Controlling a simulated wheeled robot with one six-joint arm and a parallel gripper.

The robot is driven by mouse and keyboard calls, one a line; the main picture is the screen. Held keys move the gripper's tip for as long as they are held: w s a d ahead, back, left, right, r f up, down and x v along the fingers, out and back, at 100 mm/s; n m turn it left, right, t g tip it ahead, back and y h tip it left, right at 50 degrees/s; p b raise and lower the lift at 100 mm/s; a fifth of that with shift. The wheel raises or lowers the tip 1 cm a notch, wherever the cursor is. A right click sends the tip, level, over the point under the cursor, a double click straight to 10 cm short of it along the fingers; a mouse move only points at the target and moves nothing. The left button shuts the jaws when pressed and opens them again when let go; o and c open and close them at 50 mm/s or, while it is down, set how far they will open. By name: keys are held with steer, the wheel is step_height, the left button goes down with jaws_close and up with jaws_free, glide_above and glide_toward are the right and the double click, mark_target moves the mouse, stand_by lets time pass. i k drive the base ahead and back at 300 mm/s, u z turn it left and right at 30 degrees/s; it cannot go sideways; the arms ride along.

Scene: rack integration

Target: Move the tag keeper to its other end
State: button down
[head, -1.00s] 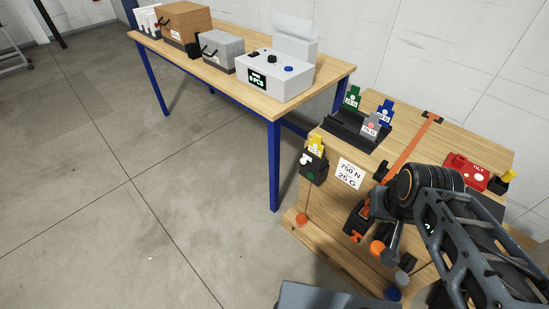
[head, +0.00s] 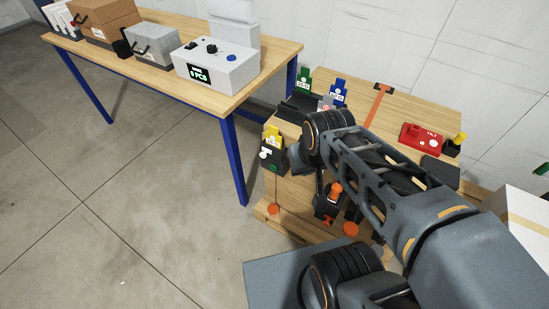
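A dark holder (head: 267,154) with a yellow tag (head: 273,134) is fixed at the left front corner of the wooden crate (head: 405,105). It has a white knob (head: 263,155) and a green spot on its front. The tag keeper seems to be part of this holder, but I cannot tell its exact position. My arm crosses the crate from the lower right, its wrist just right of the holder and apart from it. My gripper (head: 319,188) seems to hang below the wrist, in front of the crate; its fingers are too small and hidden to read.
On the crate top are a dark rack with green (head: 303,82) and blue (head: 338,93) tags, an orange strap (head: 376,106) and a red tilt box (head: 421,138). A blue-legged table (head: 272,61) with boxes stands behind left. The floor at left is clear.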

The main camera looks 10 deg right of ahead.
mark_target(262, 154)
steer(key=z, duration=0.15)
steer(key=k, duration=0.95)
steer(key=u, duration=1.05)
steer(key=i, duration=1)
steer(key=z, duration=0.35)
